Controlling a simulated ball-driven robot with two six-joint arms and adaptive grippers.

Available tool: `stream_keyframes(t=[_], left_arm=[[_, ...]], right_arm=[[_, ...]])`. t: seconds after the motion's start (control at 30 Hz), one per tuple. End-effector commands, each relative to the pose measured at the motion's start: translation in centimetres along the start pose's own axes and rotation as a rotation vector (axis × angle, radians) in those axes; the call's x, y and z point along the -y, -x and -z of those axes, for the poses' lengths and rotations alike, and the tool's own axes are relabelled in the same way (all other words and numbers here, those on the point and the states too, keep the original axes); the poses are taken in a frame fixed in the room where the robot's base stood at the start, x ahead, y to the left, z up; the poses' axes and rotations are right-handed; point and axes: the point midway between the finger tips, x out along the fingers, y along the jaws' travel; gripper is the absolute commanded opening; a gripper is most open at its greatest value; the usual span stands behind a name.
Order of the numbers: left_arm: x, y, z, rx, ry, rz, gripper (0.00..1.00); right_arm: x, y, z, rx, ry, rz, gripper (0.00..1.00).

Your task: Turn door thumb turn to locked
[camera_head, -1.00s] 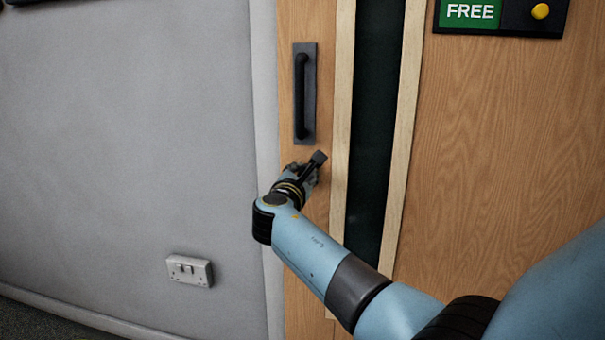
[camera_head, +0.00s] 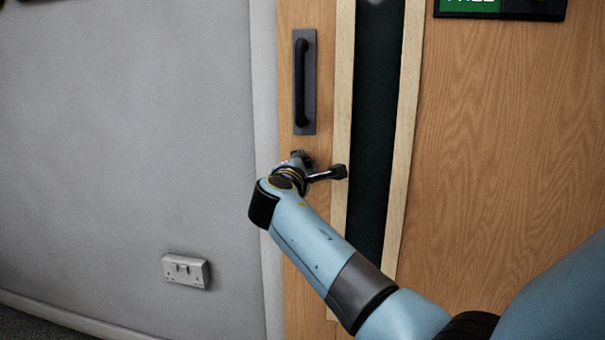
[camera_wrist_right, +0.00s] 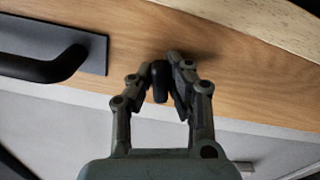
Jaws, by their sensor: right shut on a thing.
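The thumb turn (camera_wrist_right: 159,82) is a small dark knob on the wooden door, below the pull handle. In the right wrist view it sits upright between my fingers. My right gripper (camera_wrist_right: 160,72) is shut on it; the fingertips stand on either side, close to the door face. In the head view my right gripper (camera_head: 302,159) is at the door just under the handle, and my wrist mostly hides the thumb turn there. My left gripper is not in view.
A dark pull handle (camera_head: 304,85) is just above my right gripper. A dark glass strip (camera_head: 378,120) runs down the door (camera_head: 500,150). A green sign (camera_head: 470,7) is cut off at the top. A white socket (camera_head: 186,271) is on the grey wall (camera_head: 120,130).

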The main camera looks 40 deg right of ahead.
Motion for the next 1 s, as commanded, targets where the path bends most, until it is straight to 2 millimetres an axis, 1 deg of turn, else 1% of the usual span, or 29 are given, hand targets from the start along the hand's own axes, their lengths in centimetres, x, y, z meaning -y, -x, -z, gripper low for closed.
stream_keyframes(t=[0.03, 0.1, 0.3, 0.4, 0.57, 0.9, 1.0], left_arm=[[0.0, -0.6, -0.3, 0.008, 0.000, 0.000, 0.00], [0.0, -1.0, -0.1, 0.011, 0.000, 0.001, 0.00], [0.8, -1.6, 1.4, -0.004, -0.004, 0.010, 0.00], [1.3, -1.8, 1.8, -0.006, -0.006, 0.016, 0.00], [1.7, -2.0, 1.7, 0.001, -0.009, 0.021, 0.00], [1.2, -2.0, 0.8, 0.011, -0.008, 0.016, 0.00], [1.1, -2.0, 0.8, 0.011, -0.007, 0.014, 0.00]], right_arm=[[0.5, 0.0, 0.1, 0.001, -0.036, 0.001, 0.00], [0.5, 0.0, 0.1, 0.001, -0.090, 0.002, 0.00], [0.5, 0.0, 0.1, 0.001, -0.214, 0.003, 0.00], [0.4, 0.0, 0.1, 0.001, -0.258, 0.002, 0.00], [0.3, 0.0, 0.0, 0.001, -0.304, 0.002, 0.00], [0.2, 0.0, 0.0, 0.001, -0.329, 0.002, 0.00], [0.2, 0.0, 0.0, 0.001, -0.329, 0.002, 0.00]])
